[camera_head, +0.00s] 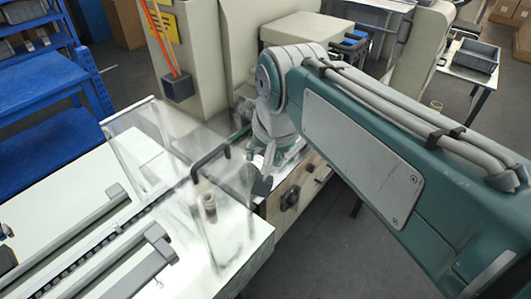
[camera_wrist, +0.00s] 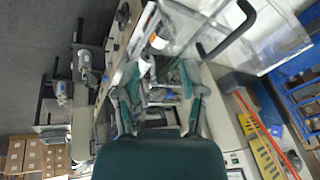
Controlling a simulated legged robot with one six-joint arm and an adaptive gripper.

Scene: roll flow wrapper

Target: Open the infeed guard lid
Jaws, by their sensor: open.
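The infeed guard lid (camera_head: 150,150) is a clear panel over the white infeed conveyor in the head view. Its black bar handle (camera_head: 210,158) stands up from the panel near its right part. The handle also shows at the top of the wrist view (camera_wrist: 232,36), with the clear panel (camera_wrist: 285,35) beside it. My gripper (camera_head: 262,178) is just right of the handle in the head view, apart from it. In the wrist view my gripper (camera_wrist: 160,75) has its two green fingers spread with nothing gripped. The lid's hinge line is hard to make out.
The beige machine body (camera_head: 185,55) rises behind the lid. Conveyor rails (camera_head: 85,235) run along the white bed at lower left. A blue rack (camera_head: 45,75) stands at far left. A side panel with a dark knob (camera_head: 290,198) lies below my wrist. Grey floor is clear at lower right.

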